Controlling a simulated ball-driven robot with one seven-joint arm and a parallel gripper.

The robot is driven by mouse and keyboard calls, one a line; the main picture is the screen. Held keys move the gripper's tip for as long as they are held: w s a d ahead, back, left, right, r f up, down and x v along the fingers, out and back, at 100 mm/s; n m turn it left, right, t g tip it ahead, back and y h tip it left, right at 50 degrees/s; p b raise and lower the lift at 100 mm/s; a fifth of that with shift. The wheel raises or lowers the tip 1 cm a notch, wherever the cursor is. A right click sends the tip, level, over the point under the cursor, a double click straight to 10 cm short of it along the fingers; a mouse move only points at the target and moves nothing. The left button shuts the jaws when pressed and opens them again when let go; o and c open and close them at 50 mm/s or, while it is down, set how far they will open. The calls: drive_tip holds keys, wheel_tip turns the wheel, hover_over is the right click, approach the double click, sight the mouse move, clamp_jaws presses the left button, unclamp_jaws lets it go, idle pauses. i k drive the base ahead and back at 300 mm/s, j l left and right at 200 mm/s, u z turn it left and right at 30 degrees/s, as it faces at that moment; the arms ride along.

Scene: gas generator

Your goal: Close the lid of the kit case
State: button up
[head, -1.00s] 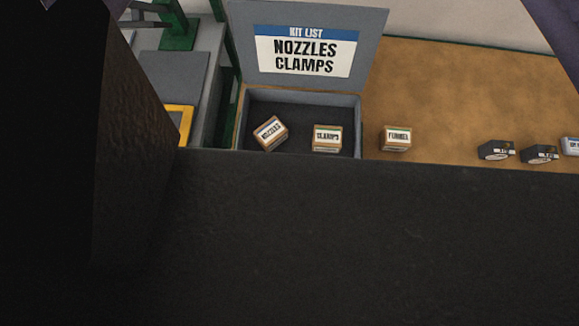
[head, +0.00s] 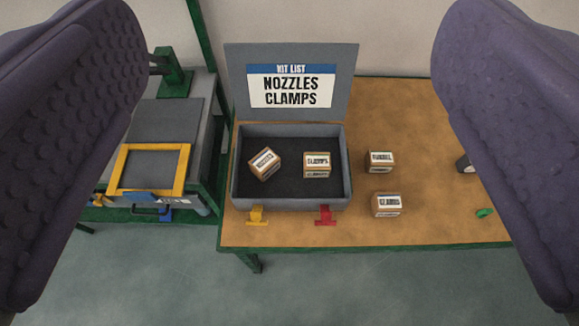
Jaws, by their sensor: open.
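The grey kit case (head: 290,204) stands on the table with its lid (head: 240,85) upright at the back. A kit list label (head: 291,87) on the lid reads NOZZLES and CLAMPS. Inside lie a nozzles box (head: 264,163), turned askew at the left, and a clamps box (head: 317,165) at the right. My gripper (head: 287,165) is open and empty. Its two purple fingers frame the left and right of the view, with the case between them in the picture; it touches nothing that I can see.
A funnel box (head: 381,161) and another clamps box (head: 387,205) stand on the tan table (head: 440,225) right of the case. Yellow (head: 257,216) and red (head: 325,215) latches sit at the case's front. A yellow-framed machine (head: 154,170) and a green post stand left.

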sight(269, 81)
drive_tip(key=i+l+u, duration=0.25)
drive_tip(key=i+l, duration=0.45)
drive_tip(key=i, duration=0.15)
drive_tip(key=i+l+u, duration=0.15)
drive_tip(key=i+l, duration=0.1)
drive_tip(key=i, duration=0.1)
